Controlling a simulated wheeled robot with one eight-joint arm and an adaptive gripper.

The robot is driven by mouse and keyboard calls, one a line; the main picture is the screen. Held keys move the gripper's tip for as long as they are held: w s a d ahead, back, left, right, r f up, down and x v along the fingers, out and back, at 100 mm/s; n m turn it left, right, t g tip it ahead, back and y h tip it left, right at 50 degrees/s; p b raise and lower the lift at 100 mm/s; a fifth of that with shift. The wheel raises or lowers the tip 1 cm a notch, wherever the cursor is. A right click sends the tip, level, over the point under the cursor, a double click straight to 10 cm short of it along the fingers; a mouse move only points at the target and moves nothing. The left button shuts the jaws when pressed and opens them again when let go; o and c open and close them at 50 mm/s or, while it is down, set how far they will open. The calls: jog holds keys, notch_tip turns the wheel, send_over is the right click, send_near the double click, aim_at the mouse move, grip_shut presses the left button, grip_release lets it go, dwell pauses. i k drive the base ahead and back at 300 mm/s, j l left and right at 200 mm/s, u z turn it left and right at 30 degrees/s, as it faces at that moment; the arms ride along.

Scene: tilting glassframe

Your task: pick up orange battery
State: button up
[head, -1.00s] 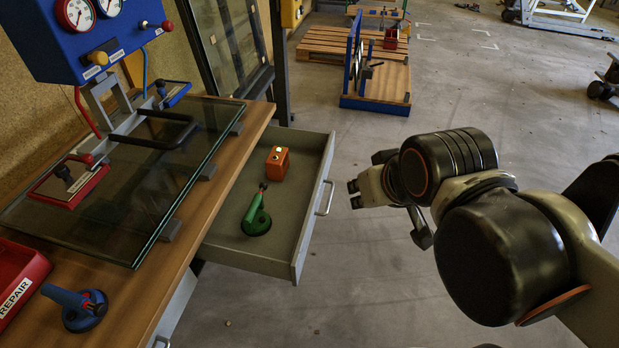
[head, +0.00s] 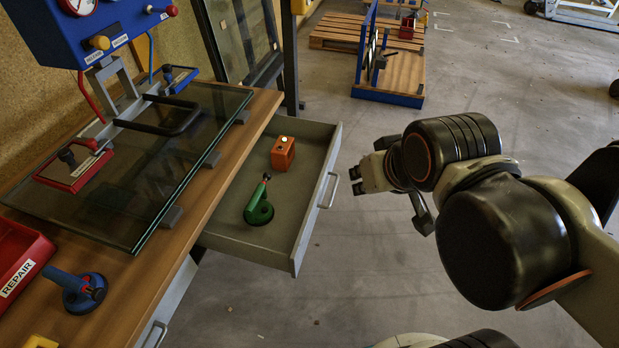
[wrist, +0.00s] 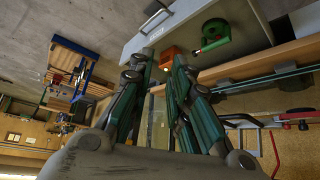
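The orange battery (head: 283,153) is a small orange block with a pale round spot on top. It stands in the open grey drawer (head: 225,246), towards the drawer's far end. In the wrist view the orange battery (wrist: 168,58) shows just beyond my fingertips. My gripper (head: 356,181) is outside the drawer, to the right of its front panel and handle, apart from the battery. In the wrist view my gripper (wrist: 160,62) has its two green-and-black fingers spread with a gap between them, and nothing is held.
A green tool (head: 259,206) lies in the drawer nearer than the battery. The drawer handle (head: 329,189) juts out towards my gripper. The workbench with a glass pane (head: 130,185) overhangs the drawer's left side. Open floor lies to the right.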

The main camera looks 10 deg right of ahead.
aim_at(282, 153)
jog(key=i+l+z, duration=0.2)
jog(key=z, duration=1)
jog(key=i+l, duration=0.1)
jog(key=i, duration=3.9)
jog(key=i+u, duration=0.15)
jog(key=u, duration=0.3)
jog(key=i+u, duration=0.1)
jog(key=u, duration=0.35)
jog(key=i+u, duration=0.15)
jog(key=u, duration=0.35)
jog(key=i+l+u, duration=0.1)
jog(key=u, duration=0.75)
jog(key=j+u, duration=0.1)
jog(key=u, duration=0.7)
jog(key=i+u, duration=0.1)
jog(key=u, duration=0.75)
jog(key=i, duration=0.35)
